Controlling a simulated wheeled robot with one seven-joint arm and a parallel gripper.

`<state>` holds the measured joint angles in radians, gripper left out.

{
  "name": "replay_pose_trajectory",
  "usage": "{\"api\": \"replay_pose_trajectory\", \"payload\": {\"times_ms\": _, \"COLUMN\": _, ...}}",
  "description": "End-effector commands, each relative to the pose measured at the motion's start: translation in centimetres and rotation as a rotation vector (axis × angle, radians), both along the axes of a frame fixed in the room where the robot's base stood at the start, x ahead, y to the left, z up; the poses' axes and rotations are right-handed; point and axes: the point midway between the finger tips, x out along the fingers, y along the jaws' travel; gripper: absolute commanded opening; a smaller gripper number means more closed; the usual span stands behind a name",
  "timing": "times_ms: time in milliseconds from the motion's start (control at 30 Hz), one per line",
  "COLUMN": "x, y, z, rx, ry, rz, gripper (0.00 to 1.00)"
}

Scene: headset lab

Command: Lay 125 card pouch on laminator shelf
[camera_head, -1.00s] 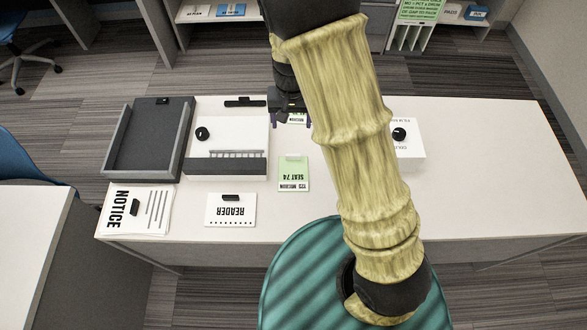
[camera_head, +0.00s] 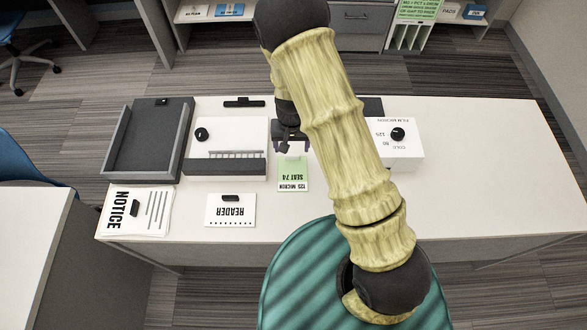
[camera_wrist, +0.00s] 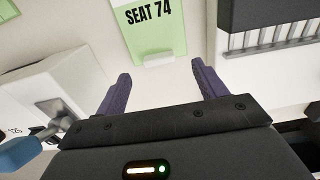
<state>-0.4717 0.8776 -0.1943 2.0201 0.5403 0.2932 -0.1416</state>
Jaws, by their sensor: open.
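The pouch card (camera_head: 293,176), green and white with "125 MICRON" and "SEAT 74" on it, lies flat on the white table; a small pale tab is at its far edge. In the wrist view the card (camera_wrist: 147,28) is at the top, ahead of my fingers. My gripper (camera_head: 291,147) is open and empty just beyond the card's far edge, seemingly above the table; its purple fingers (camera_wrist: 160,88) are spread. A white machine with a dial and a grey slotted front shelf (camera_head: 225,167) stands left of the card. I cannot tell if it is the laminator.
A white box (camera_head: 408,152) with a dial marked COLD, 80 and 125 stands right of my arm. A dark grey tray (camera_head: 150,140), a NOTICE stack (camera_head: 155,212) and a READER card (camera_head: 231,215) are at the left. The table's right side (camera_head: 490,170) is clear.

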Motion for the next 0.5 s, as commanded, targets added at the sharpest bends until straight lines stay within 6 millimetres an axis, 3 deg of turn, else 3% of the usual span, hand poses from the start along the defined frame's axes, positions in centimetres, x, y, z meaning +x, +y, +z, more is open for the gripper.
{"api": "replay_pose_trajectory", "payload": {"times_ms": 267, "x": 0.0, "y": 0.0, "z": -0.5, "rx": 0.000, "ry": 0.001, "rz": 0.000, "gripper": 0.71}}
{"api": "replay_pose_trajectory", "payload": {"times_ms": 500, "x": -0.2, "y": -0.4, "z": -3.6, "rx": -0.002, "ry": 0.003, "rz": 0.000, "gripper": 0.71}}
